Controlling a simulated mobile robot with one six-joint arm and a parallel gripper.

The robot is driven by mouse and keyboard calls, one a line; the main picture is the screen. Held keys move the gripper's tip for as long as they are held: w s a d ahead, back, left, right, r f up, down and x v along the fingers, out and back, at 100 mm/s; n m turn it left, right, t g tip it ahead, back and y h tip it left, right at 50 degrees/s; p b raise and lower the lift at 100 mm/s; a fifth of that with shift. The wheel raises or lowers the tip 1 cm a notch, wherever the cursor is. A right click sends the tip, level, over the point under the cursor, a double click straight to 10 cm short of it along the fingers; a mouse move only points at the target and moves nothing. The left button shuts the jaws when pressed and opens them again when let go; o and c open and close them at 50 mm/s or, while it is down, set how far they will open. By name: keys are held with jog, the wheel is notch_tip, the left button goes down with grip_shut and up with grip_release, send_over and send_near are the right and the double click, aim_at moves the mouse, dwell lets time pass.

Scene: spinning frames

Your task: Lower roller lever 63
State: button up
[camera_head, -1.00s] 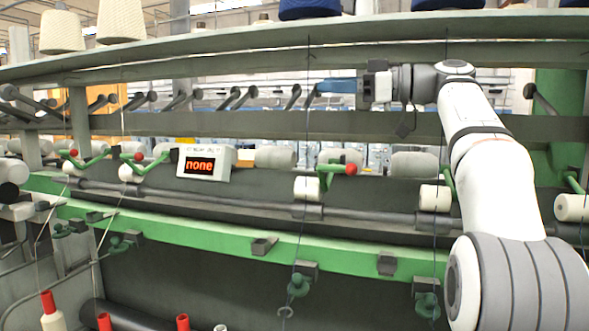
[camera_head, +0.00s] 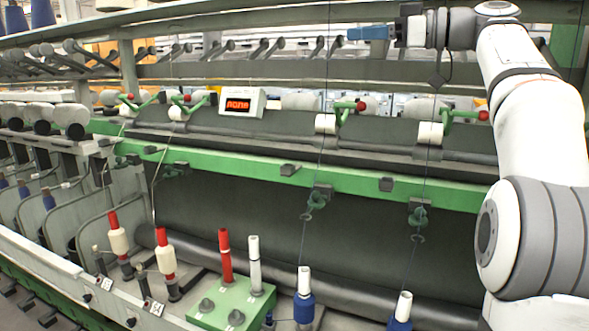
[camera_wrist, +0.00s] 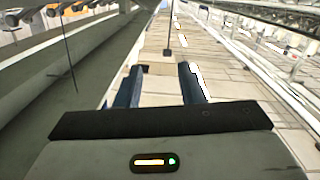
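Several green roller levers with red knobs sit along the spinning frame in the head view. Two are at the left, a left one (camera_head: 140,104) and another (camera_head: 190,104). One is near the middle (camera_head: 345,110), and one is at the right (camera_head: 455,116). I cannot tell by number which is lever 63. White rollers sit by them, such as the middle roller (camera_head: 325,124). My gripper (camera_head: 350,33) is raised above the levers, its blue fingers pointing left. In the wrist view its fingers (camera_wrist: 160,75) are apart with nothing between them.
A display box (camera_head: 242,102) with red characters stands between the levers. A green rail (camera_head: 250,165) runs below them. Red and white bobbins (camera_head: 118,238) and a green block with spindles (camera_head: 232,303) stand lower down. Thin threads hang in front of the frame.

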jog(key=s+a+f+m+h+p, duration=0.1)
jog(key=s+f+m+h, duration=0.2)
jog(key=f, duration=0.5)
jog(key=s+a+f+m+g+h, duration=0.1)
jog(key=f+m+h, duration=0.25)
jog(key=f, duration=0.45)
jog(key=s+a+f+m+h+p, duration=0.1)
jog(key=s+a+f+m+h, duration=0.1)
jog(key=f+m, duration=0.45)
jog(key=s+d+f+m+g+h+p, duration=0.1)
jog(key=s+d+f+g+h, duration=0.1)
jog(key=s+f, duration=0.8)
jog(key=s+d+f+m+g+h+p, duration=0.1)
jog(key=s+d+f+h, duration=0.3)
jog(key=s+f, duration=0.6)
notch_tip(320, 180, down, 5)
jog(key=shift+s+g+h, duration=0.3)
jog(key=shift+g+h, duration=0.1)
jog(key=shift+h, duration=0.35)
